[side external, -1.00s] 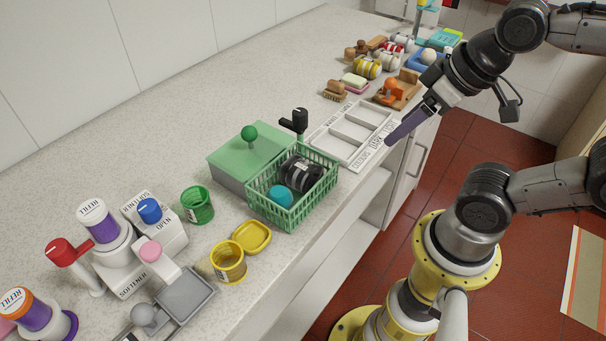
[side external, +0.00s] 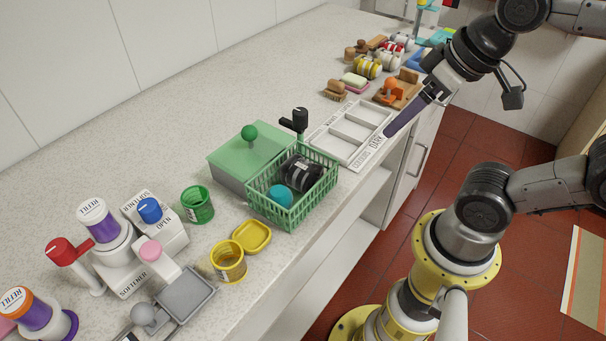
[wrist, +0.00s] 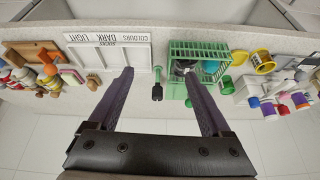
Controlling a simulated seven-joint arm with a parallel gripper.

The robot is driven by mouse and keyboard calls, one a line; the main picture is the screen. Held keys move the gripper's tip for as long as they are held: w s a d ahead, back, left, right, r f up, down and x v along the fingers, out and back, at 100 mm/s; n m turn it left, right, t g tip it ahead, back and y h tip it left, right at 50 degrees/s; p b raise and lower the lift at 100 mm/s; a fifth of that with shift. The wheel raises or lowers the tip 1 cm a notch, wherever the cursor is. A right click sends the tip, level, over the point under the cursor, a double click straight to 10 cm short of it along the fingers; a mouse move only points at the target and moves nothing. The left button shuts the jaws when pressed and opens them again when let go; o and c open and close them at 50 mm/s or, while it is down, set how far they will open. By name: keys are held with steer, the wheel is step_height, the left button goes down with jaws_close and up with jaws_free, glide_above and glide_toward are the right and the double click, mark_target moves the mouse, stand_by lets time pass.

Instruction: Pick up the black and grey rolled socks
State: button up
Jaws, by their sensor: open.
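The black and grey rolled socks (side external: 301,173) lie in the green basket (side external: 292,214), and they also show in the wrist view (wrist: 182,68), partly hidden by the basket wall. A teal ball-like item (side external: 280,195) lies beside them in the basket. My gripper (side external: 389,133) is at the right of the side view, near the right end of the white sorting tray and well away from the basket.
The white sorting tray (side external: 371,152) with labelled compartments lies right of the basket. A green-lidded box (side external: 238,158) with a knob stands behind the basket. Yellow (side external: 229,264) and green tubs (side external: 197,205) and dispensers (side external: 112,238) stand left. Brushes and rolled items crowd the far end.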

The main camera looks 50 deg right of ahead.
steer(key=w+a+r+g, duration=0.2)
steer(key=w+r, duration=0.2)
steer(key=w, duration=0.3)
steer(key=g, duration=0.3)
glide_above(301, 166)
steer(key=shift+n, duration=0.3)
step_height(301, 166, down, 12)
steer(key=shift+w+d+f, duration=0.1)
steer(key=shift+f, duration=3)
steer(key=c, duration=1.1)
